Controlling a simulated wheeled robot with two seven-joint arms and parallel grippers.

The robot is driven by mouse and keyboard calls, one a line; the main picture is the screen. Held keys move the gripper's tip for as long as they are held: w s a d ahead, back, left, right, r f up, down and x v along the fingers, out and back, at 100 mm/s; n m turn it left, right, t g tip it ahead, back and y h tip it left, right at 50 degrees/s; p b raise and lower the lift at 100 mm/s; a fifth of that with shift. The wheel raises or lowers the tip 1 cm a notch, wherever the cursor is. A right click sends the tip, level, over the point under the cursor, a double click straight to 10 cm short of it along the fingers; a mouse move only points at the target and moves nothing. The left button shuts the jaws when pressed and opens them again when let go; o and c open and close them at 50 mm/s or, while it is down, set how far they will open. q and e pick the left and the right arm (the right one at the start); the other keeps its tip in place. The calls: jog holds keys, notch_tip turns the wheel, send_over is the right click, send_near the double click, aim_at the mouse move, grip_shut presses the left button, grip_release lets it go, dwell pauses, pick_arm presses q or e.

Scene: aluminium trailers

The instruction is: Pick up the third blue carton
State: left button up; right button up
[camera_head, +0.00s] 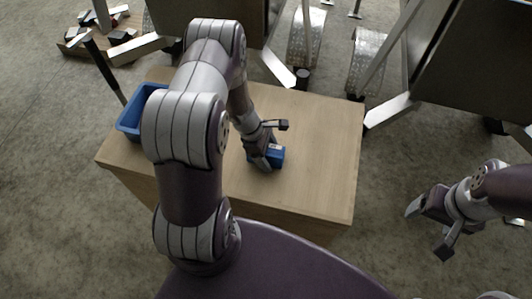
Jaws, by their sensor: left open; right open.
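One blue carton (276,156) is in view on the wooden table, near its middle. My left gripper (274,146) is open at the carton, with one finger over its left part and the other finger above and behind it. I cannot tell whether the fingers touch the carton. My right gripper (428,230) is open and empty, off to the right of the table above the carpet. A blue bin (130,122) stands at the table's left end, partly hidden behind my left arm, and its contents are mostly hidden.
The wooden table (325,130) is bare to the right of the carton. Aluminium trailers (470,60) with wheels and metal bars stand close behind the table. A pallet with metal parts (120,38) lies at the far left. Carpet is open on the left.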

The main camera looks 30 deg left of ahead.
pick_arm(q)
jog(key=shift+f, duration=0.2)
dwell(0.4)
jog(key=c, duration=1.2)
